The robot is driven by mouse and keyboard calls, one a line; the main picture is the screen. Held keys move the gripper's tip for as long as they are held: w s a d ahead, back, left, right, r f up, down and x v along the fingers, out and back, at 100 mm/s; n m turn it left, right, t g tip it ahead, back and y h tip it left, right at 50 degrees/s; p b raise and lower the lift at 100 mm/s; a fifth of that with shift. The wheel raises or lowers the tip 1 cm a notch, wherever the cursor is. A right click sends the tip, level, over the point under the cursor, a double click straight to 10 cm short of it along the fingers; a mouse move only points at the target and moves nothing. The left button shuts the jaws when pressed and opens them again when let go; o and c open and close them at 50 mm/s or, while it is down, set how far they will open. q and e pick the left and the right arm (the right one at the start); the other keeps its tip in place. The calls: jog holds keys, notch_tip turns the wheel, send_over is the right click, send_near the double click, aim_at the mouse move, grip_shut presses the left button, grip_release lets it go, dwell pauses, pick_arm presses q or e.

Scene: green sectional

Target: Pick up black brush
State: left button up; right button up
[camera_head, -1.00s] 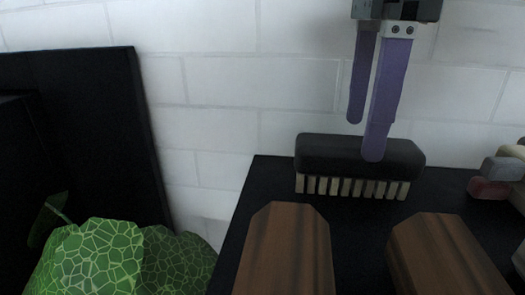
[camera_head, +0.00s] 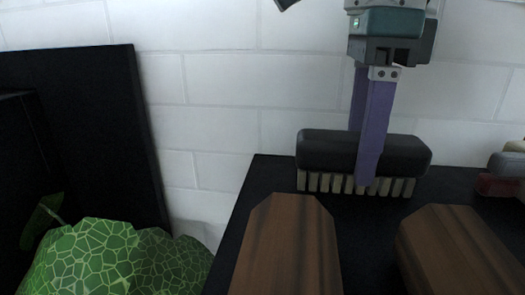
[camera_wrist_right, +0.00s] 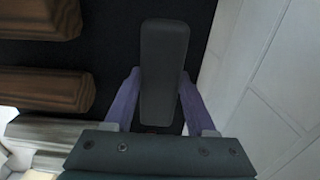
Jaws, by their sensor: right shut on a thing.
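The black brush (camera_head: 330,151) has a dark rounded back and pale bristles. It stands bristles down on the black surface, close to the white wall. My right gripper (camera_head: 366,165) comes down over the brush from above, with one purple finger in front of it and the other mostly hidden behind it. In the right wrist view the brush (camera_wrist_right: 163,70) lies between the two purple fingers, and the gripper (camera_wrist_right: 160,103) is shut on it. My left gripper is in neither view.
Two brown wooden blocks (camera_head: 290,245) (camera_head: 455,250) stand on the black surface (camera_head: 258,178) in front of the brush. A reddish object (camera_head: 497,185) is at the right edge. A green patterned thing (camera_head: 100,255) and a black panel (camera_head: 85,120) are at the left.

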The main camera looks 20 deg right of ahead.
grip_shut()
notch_tip(320, 180, up, 10)
jog(key=p, duration=0.4)
jog(key=shift+o, duration=1.5)
grip_release()
jog(key=c, duration=0.6)
